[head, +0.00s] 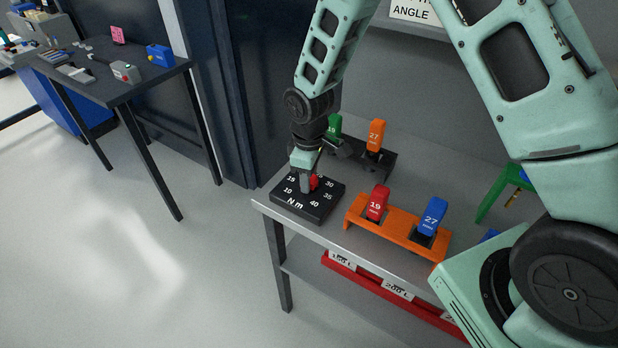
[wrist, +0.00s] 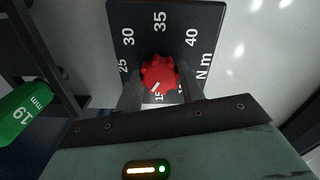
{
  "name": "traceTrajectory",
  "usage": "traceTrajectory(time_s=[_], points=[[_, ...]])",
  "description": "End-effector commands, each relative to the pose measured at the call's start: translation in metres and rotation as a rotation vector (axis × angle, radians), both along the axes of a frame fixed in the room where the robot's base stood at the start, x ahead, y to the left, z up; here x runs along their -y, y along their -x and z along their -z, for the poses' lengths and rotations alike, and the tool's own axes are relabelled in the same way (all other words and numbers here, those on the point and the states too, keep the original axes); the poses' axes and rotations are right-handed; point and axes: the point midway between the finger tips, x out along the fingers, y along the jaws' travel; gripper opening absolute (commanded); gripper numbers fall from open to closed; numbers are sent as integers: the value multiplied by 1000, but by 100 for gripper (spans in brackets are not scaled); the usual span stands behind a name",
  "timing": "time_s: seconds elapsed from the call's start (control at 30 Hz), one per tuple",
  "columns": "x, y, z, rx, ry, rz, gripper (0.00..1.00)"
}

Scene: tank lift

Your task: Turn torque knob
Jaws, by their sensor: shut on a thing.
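The torque knob (wrist: 159,74) is red with a scalloped edge and a white pointer mark. It sits in the middle of a black dial plate (head: 300,209) marked in N m, with numbers around it. In the wrist view the pointer is toward the 15. My gripper (wrist: 160,92) is shut on the knob, one finger on each side of it. In the head view my gripper (head: 307,186) reaches down onto the plate, and only a bit of the red knob (head: 314,182) shows beside it. Part of the numbers is hidden by the fingers.
Behind the plate a black holder (head: 376,165) carries a green 19 block (head: 333,127) and an orange 27 block (head: 375,135). To the right an orange holder (head: 392,233) carries a red 19 block (head: 377,203) and a blue 27 block (head: 431,217). The table's left edge is close.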

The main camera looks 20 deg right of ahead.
Motion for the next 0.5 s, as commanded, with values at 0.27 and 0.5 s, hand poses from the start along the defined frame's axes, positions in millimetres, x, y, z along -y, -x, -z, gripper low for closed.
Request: traceTrajectory(time_s=[0.27,0.5], points=[[-1,-1,0,3,0,260,16],[-1,-1,0,3,-1,489,16]])
